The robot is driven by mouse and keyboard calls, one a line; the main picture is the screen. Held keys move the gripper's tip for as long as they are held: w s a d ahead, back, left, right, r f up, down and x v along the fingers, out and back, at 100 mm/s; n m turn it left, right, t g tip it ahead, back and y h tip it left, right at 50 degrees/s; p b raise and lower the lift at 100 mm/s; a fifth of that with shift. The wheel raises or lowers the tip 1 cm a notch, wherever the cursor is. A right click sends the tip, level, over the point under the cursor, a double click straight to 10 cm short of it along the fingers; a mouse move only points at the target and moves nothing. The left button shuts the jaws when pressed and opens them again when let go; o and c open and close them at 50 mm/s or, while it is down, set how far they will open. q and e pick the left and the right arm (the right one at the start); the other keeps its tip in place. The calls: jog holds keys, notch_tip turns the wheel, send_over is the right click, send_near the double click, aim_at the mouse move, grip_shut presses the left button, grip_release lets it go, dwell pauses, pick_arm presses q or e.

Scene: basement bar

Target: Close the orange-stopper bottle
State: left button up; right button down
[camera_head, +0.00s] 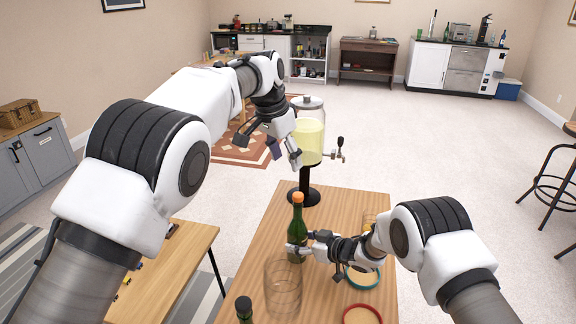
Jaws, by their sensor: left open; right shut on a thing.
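A green bottle (297,222) stands upright near the left edge of the wooden table. An orange stopper (298,197) shows at the top of its neck; I cannot tell how deep it sits. My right gripper (297,248) reaches in from the right and is shut on the green bottle at its lower body, hiding part of it. My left gripper (284,154) is open and empty. It hangs in the air above and beyond the bottle, its fingers pointing down, apart from the stopper.
A drink dispenser (309,138) with yellow liquid stands behind the bottle. A clear glass (283,287) and a second dark bottle (244,310) stand in front. A teal ring (363,287) and a red ring (362,307) lie right on the table (325,290).

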jog(key=shift+c, duration=0.9)
grip_release()
jog(key=v, duration=1.2)
jog(key=shift+r, duration=0.15)
